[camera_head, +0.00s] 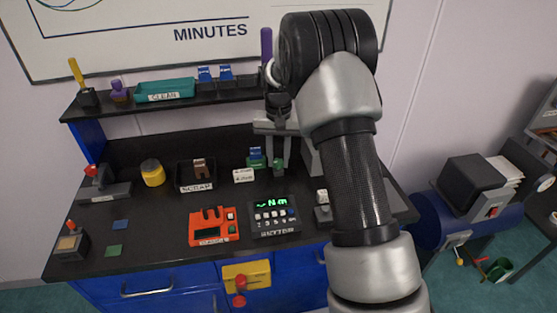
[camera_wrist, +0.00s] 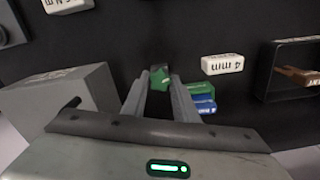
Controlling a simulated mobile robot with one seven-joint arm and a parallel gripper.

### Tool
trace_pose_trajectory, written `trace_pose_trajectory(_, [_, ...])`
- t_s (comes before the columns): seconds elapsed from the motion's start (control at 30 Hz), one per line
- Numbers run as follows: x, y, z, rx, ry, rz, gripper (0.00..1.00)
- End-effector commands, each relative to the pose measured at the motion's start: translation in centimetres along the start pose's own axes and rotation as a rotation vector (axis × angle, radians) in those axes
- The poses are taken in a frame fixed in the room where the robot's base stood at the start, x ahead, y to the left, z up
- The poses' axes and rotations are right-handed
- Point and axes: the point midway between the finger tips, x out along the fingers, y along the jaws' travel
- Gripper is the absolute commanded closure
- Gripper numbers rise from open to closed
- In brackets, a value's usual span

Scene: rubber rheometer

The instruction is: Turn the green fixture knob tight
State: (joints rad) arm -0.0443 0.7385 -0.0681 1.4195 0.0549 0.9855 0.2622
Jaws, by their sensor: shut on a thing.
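The green knob (camera_head: 278,170) is at the back of the black bench top, right of a green block with a blue block on it (camera_head: 255,157). My gripper (camera_head: 278,160) points down at the knob, one finger on each side. In the wrist view, the green knob (camera_wrist: 160,76) sits between the fingertips of my gripper (camera_wrist: 160,80), which are shut on it. The green block (camera_wrist: 200,90) and the blue block (camera_wrist: 202,105) lie just right of the right finger. The knob's lower part is hidden.
A grey box (camera_wrist: 65,98) stands close to my gripper's left in the wrist view. A white "4 mm" block (camera_wrist: 222,64) and the scrap tray (camera_wrist: 264,72) are to the right. A black keypad device (camera_head: 275,217) and an orange device (camera_head: 213,228) stand in front.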

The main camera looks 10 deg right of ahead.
Motion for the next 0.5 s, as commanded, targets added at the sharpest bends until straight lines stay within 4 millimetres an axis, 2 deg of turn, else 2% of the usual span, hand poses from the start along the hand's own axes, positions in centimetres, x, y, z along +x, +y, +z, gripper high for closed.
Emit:
trace_pose_trajectory(0.23, [-0.08, -0.04, 0.03, 0.323, -0.001, 0.0, 0.96])
trace_pose_trajectory(0.5, [-0.01, -0.01, 0.01, 0.381, 0.0, 0.0, 0.96])
